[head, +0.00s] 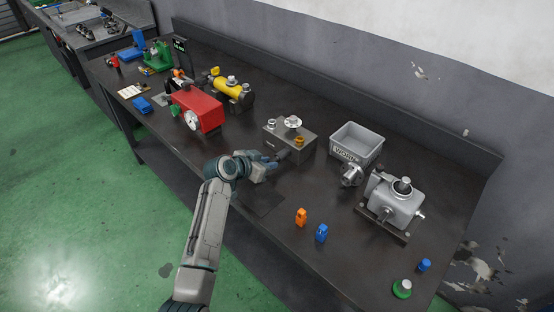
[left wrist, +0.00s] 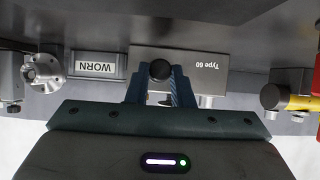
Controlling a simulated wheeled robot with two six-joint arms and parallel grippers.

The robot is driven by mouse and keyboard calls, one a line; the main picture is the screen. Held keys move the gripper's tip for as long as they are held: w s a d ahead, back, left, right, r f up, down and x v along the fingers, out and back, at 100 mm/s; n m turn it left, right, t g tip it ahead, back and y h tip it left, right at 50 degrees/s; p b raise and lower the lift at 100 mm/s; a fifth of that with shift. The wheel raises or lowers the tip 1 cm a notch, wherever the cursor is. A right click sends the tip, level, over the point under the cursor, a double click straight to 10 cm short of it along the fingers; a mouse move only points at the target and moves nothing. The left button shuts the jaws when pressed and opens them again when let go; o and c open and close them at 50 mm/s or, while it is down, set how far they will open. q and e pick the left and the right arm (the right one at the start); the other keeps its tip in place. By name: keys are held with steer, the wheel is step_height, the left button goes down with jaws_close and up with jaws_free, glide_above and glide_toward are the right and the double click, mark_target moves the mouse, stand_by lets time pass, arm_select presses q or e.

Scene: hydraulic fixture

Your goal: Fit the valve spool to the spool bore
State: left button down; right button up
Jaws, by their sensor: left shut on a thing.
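My left gripper (head: 272,160) is at the block's near side. It is shut on the valve spool, whose round black end (left wrist: 160,70) shows between the blue fingers. The spool points toward the block's face. The spool bore is hidden behind the spool and fingers, so I cannot tell whether the spool is inside it. My right gripper is not in view.
A grey bin marked "WORN" (head: 355,143) stands right of the block, beside a flanged part (head: 350,175) and a grey pump-like unit (head: 392,203). A red box with a gauge (head: 196,111) is to the left. Small orange (head: 301,217) and blue (head: 321,233) pieces stand near the front edge.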

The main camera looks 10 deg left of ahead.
arm_select(q)
steer(key=shift+w+d, duration=0.15)
steer(key=shift+w, duration=0.05)
stand_by(0.7)
steer(key=c, duration=1.2)
jaws_free()
steer(key=shift+s, duration=0.1)
